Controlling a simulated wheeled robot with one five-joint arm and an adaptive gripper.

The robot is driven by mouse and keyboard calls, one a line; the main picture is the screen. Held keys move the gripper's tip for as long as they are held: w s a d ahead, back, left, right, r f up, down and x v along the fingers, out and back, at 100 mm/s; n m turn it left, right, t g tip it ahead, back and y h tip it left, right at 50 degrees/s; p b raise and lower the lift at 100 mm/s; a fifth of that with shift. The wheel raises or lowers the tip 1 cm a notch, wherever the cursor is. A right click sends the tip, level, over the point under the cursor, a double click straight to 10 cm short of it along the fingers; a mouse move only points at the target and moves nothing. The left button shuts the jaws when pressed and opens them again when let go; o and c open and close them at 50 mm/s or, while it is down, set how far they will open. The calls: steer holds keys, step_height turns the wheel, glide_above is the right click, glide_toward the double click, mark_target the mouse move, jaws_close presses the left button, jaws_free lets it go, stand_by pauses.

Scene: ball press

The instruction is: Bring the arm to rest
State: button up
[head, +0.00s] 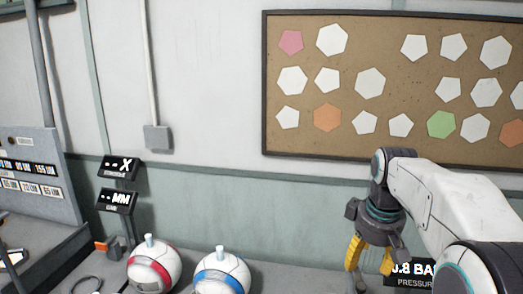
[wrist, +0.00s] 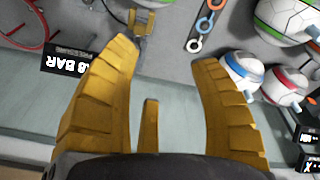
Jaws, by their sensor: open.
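My gripper (head: 371,254) has yellow ribbed fingers and hangs pointing down at the lower right in the head view, above the bench. In the wrist view its fingers (wrist: 163,62) are spread wide apart. Nothing is held between them. My white arm reaches in from the right side of the head view, bent at the wrist.
A ball with a red band (head: 153,264) and a ball with a blue band (head: 221,272) sit on the bench. A pressure display (head: 412,274) stands close behind my gripper. A ball with a green band (wrist: 288,20) shows in the wrist view. A pinboard (head: 385,145) hangs on the wall.

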steer(key=s+a+f+m+t, duration=0.1)
steer(key=s+a+f+m, duration=0.1)
steer(key=s, duration=0.9)
steer(key=s+a+f+m+t, duration=0.1)
steer(key=s+a+f, duration=0.2)
steer(key=s, duration=0.8)
steer(key=shift+s+f+m+t+b, duration=0.4)
steer(key=shift+f+b, duration=0.05)
steer(key=shift+f, duration=0.15)
